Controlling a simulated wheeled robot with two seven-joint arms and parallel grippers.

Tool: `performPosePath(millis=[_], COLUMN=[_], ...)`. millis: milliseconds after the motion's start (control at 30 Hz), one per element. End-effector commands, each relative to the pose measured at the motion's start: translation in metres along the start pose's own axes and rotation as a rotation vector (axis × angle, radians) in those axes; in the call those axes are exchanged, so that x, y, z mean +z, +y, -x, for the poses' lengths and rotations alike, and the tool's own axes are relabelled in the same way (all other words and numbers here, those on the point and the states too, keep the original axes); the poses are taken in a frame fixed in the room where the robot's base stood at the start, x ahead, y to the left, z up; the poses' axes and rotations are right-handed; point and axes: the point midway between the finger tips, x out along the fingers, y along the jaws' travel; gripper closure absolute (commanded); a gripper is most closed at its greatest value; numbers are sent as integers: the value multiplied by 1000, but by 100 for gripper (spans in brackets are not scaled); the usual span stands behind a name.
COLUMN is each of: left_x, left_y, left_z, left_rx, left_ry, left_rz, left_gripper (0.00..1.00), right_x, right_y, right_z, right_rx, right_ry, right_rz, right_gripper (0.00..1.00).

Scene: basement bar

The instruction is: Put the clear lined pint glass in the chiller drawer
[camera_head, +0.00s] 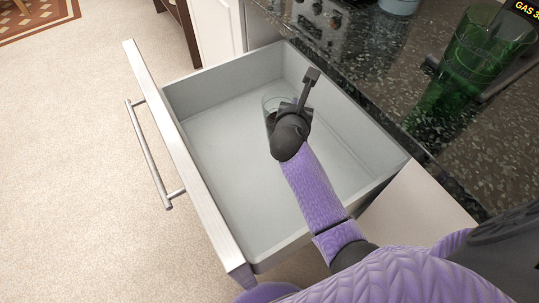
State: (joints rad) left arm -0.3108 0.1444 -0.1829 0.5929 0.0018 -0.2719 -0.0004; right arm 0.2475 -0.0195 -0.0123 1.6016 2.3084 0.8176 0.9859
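The chiller drawer (212,140) is pulled open, with a pale grey, otherwise bare inside and a metal front with a bar handle. A clear glass (270,104) is inside the drawer near its far end, apparently upright; my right gripper hides part of it. Any lines on it are too small to make out. My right gripper (300,98) is over the drawer, right at the glass. One dark finger shows to the right of the glass. The other is mostly hidden, so I cannot tell whether the fingers grip the glass. My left gripper is not in view.
A dark speckled countertop (357,62) runs along the right side above the drawer. A green see-through glass (482,45) stands on it at the upper right. The carpeted floor (80,170) left of the drawer is clear.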

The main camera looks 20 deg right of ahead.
Motion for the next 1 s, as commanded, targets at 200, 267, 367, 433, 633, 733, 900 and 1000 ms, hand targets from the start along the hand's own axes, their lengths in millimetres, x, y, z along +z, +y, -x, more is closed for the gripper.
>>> performPosePath(millis=[200,267,367,433,633,733,900,1000], left_x=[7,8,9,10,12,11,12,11], left_y=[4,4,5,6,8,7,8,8], left_z=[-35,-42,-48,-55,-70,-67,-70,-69], left_rx=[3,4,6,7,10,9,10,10], left_ry=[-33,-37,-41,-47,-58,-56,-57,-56], left_rz=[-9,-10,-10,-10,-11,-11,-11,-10], left_gripper=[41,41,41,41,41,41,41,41], right_x=[-50,-59,-68,-77,-98,-95,-98,-98], right_y=[-7,-7,-8,-9,-10,-10,-10,-11], right_z=[-24,-28,-31,-35,-44,-43,-44,-44], right_rx=[-10,-9,-7,-8,-7,-7,-8,-8], right_ry=[1,0,-2,-1,-3,-4,-3,-2], right_rz=[2,-1,-2,0,-3,-5,-4,-3], right_gripper=[100,100,100,100,100,100,100,77])
